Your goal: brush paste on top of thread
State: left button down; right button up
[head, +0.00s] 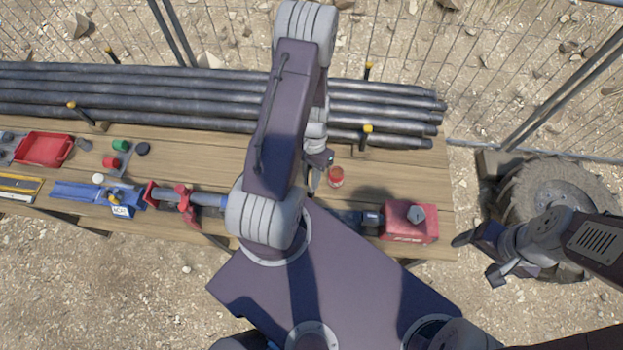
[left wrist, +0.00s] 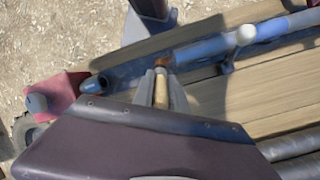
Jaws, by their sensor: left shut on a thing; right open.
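My left gripper (head: 318,172) is shut on a brush (left wrist: 162,88) with a wooden handle. In the left wrist view its brownish tip overlaps the bluish pipe (left wrist: 210,52); I cannot tell whether it touches. The pipe (head: 208,199) lies along the bench's front, and my arm hides its middle in the head view. Its dark collar-like end (head: 371,217) faces a red box. The thread is not clearly made out. A small red jar (head: 335,177), perhaps the paste, stands just right of my left gripper. My right gripper (head: 480,257) is open and empty, off the bench's right end.
A red vise (head: 180,204) is at the pipe's left. The red box (head: 410,222) with a grey knob stands at the bench's right end. Several dark pipes (head: 200,100) lie along the back. A red tray (head: 42,148) is at far left. A tyre (head: 550,190) lies beyond the bench.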

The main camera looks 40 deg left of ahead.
aim_at(311, 172)
pick_arm(q)
jog(key=shift+r+p, duration=0.65)
jog(key=shift+r, duration=0.6)
pick_arm(e)
jog(key=shift+r, duration=1.05)
pick_arm(q)
jog(key=shift+r, duration=0.1)
pick_arm(e)
jog(key=shift+r, duration=0.1)
pick_arm(q)
notch_tip(311, 172, up, 3)
jog(key=p, duration=0.2)
jog(key=shift+p, duration=0.4)
pick_arm(e)
notch_tip(311, 172, up, 2)
jog(key=shift+s+r, duration=0.1)
jog(key=shift+r, duration=0.1)
